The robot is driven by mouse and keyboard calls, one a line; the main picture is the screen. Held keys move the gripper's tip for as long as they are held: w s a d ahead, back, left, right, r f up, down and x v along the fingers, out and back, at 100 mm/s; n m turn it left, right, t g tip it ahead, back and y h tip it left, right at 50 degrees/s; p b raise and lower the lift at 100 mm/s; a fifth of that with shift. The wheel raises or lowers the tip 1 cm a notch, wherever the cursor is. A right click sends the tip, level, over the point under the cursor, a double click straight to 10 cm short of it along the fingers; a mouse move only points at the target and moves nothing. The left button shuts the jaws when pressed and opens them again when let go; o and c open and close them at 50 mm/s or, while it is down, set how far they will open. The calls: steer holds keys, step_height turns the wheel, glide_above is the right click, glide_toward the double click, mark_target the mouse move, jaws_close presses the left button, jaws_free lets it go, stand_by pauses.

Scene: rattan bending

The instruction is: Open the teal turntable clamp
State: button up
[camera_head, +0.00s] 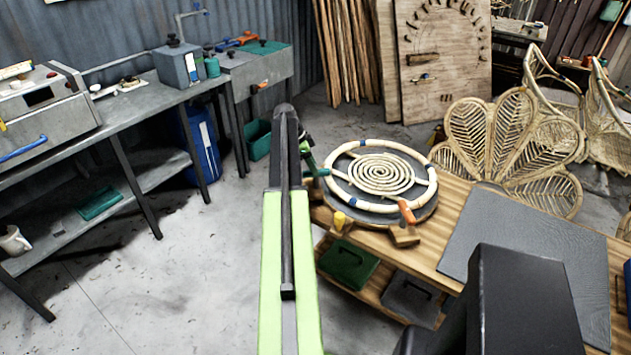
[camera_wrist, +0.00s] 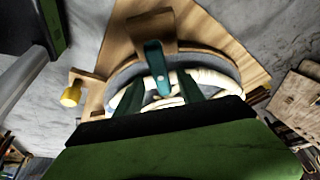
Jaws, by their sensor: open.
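The teal turntable clamp (camera_wrist: 155,66) shows in the wrist view as a flat teal lever on a wooden block (camera_wrist: 146,27), reaching over the pale rattan ring. In the head view its teal lever (camera_head: 319,172) is at the turntable's left edge, partly hidden by my arm. The round grey turntable (camera_head: 428,211) carries a rattan ring with a coiled spiral (camera_head: 380,174) inside. My gripper (camera_wrist: 158,90) is open, its fingers on either side of the lever's near end; contact cannot be told. In the head view my gripper (camera_head: 308,157) is beside the turntable's left edge.
An orange-levered clamp (camera_head: 407,212) sits at the turntable's front right, and a yellow knob (camera_head: 339,218) at its front left. A grey mat (camera_head: 535,245) covers the bench's right. Rattan chair backs (camera_head: 510,150) stand behind. The floor at left is clear.

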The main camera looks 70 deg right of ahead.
mark_target(316, 179)
steer(key=b+x, duration=0.1)
steer(key=x, duration=0.1)
steer(key=shift+s+f, duration=0.1)
steer(key=shift+f, duration=0.2)
steer(key=shift+d+r, duration=0.1)
